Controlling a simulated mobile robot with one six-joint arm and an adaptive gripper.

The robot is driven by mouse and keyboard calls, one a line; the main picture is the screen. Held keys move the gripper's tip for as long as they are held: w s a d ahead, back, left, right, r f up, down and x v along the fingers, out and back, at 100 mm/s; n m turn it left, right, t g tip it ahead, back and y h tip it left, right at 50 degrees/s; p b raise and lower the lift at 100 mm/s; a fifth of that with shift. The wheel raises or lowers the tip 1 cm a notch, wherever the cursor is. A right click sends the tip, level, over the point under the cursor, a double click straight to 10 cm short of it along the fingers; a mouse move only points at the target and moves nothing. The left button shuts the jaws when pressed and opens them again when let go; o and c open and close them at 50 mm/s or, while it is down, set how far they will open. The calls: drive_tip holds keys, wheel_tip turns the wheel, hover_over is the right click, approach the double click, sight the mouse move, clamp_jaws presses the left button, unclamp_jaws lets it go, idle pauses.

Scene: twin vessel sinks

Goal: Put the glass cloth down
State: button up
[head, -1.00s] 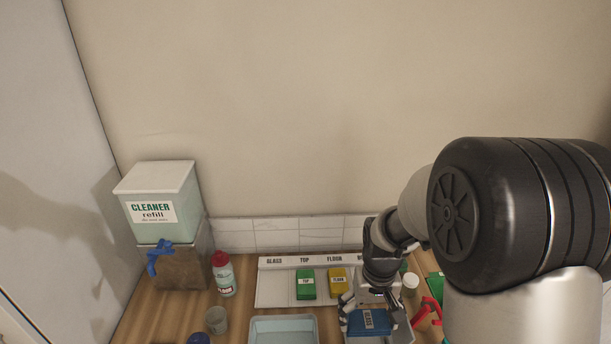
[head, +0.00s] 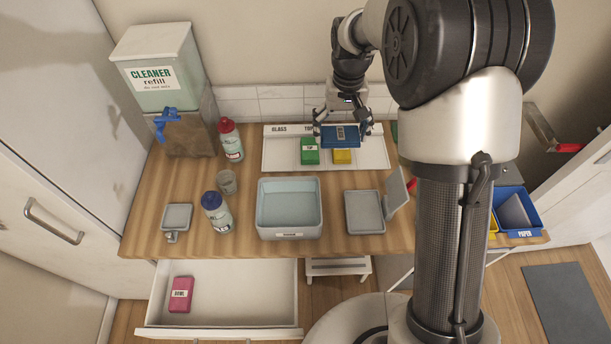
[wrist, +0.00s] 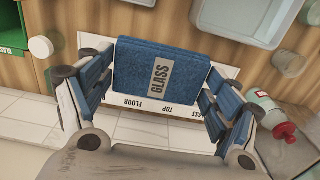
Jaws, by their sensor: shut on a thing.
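My gripper (head: 343,120) is shut on the blue glass cloth (head: 340,138), its fingers at the cloth's two sides. In the wrist view the cloth (wrist: 160,68) shows its GLASS label, with fingers at left and right. The cloth hangs over the white labelled tray (head: 372,158); whether it touches anything below is unclear. In the head view it hides part of the yellow cloth (head: 342,156). The green cloth (head: 310,150) labelled TOP lies left of it on the tray. The tray's GLASS end, at the left, looks bare.
A red-capped bottle (head: 231,140) stands left of the tray. A blue-capped bottle (head: 217,212), a cup (head: 227,182) and a pale blue basin (head: 290,232) are nearer the front. A grey open box (head: 365,212) is at right. A pink cloth (head: 180,295) lies in the open drawer (head: 245,290).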

sight(334, 180)
wheel_tip(334, 180, down, 19)
drive_tip(key=b, duration=0.4)
drive_tip(key=shift+r, duration=0.15)
drive_tip(key=shift+f+b, duration=0.25)
drive_tip(key=shift+b, duration=0.1)
drive_tip(key=o, duration=0.9)
drive_tip(key=shift+r, duration=0.1)
drive_tip(key=shift+r, duration=0.1)
wheel_tip(334, 180, up, 12)
drive_tip(key=p, duration=0.3)
drive_tip(key=shift+r, duration=0.15)
